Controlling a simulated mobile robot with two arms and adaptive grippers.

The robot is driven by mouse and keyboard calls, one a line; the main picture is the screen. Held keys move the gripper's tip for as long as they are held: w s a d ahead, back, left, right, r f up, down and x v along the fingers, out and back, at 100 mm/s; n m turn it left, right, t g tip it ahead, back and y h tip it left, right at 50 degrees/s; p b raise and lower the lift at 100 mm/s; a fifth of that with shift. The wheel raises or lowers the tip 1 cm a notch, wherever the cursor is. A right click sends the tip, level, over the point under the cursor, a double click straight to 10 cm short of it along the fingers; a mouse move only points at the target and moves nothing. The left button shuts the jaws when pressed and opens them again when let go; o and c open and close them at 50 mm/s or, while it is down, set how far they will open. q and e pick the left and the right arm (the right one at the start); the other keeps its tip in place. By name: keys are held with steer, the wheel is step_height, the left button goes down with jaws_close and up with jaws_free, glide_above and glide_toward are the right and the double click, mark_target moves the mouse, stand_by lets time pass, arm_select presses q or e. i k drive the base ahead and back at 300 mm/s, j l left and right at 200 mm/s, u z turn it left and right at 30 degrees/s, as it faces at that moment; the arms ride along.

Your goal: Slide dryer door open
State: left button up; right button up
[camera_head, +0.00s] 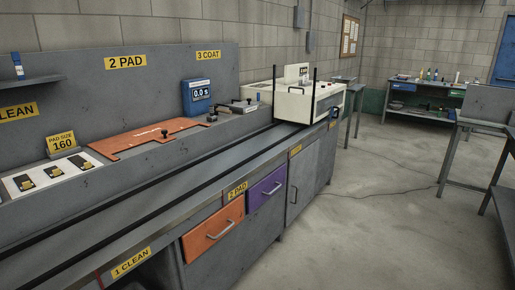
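A cream-white box-shaped machine (262,92), which looks like the dryer, stands at the far end of the long grey bench. Neither of my grippers is in view.
The grey bench (150,205) runs from lower left to the machine, with an orange plate (150,138) and a blue display box (197,97) on it. Orange (212,232) and purple (266,190) drawers are below.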

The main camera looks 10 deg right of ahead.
mark_target(290, 106)
steer(key=i+l+z, duration=0.35)
steer(key=i, duration=0.2)
steer(key=i+l+z, duration=0.35)
steer(key=i, duration=0.25)
steer(key=i+z, duration=0.35)
steer(key=i, duration=0.25)
steer(key=i+u, duration=0.1)
steer(key=i, duration=0.85)
steer(key=i+l, duration=0.15)
steer(key=i, duration=0.8)
steer(key=i+l+u, duration=0.1)
steer(key=i+u, duration=0.25)
steer(key=i+l+u, duration=0.35)
steer(key=i, duration=0.15)
steer(key=i+l+u, duration=0.2)
steer(key=i+u, duration=0.15)
